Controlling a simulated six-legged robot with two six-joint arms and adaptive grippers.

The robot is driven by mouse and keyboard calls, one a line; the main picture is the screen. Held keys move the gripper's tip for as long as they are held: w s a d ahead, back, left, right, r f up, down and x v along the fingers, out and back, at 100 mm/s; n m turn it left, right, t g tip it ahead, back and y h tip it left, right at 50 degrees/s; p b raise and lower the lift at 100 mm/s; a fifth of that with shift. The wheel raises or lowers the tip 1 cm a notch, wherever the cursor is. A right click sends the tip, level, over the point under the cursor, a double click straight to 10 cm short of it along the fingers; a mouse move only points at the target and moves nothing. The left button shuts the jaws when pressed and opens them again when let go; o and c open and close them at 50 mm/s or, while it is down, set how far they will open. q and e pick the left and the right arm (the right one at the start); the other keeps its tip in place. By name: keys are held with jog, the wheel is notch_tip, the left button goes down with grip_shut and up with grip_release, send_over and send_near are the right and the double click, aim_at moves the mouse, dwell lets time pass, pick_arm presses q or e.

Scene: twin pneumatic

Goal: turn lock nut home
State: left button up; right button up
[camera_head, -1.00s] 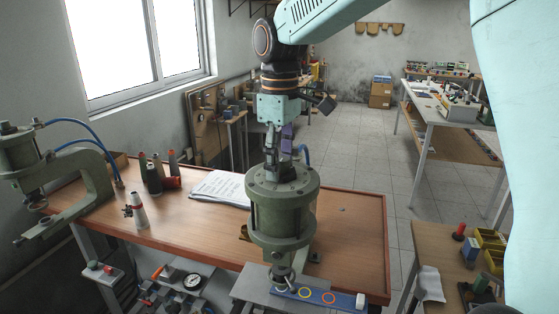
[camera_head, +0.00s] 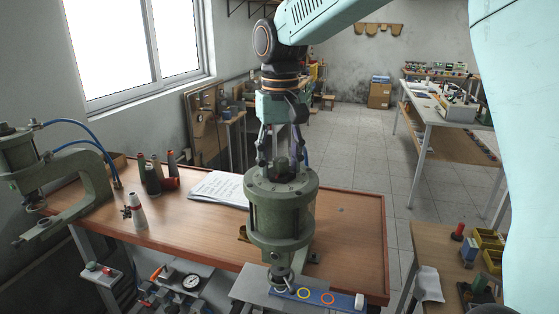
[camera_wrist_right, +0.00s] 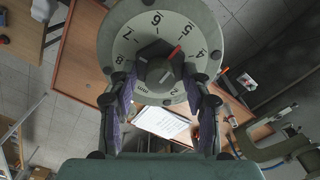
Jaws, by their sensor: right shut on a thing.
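The exact contact is hard to see. My left gripper is not in view.
A blue strip with coloured rings (camera_head: 315,297) is in front. Bench space right of the cylinder is mostly clear.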

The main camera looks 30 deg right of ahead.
jog(key=shift+s+f+m, duration=0.1)
jog(key=shift+f+m, duration=0.05)
jog(key=shift+m, duration=0.45)
jog(key=o, duration=1.2)
jog(key=shift+c, duration=0.2)
notch_tip(320, 180, up, 12)
dwell(0.4)
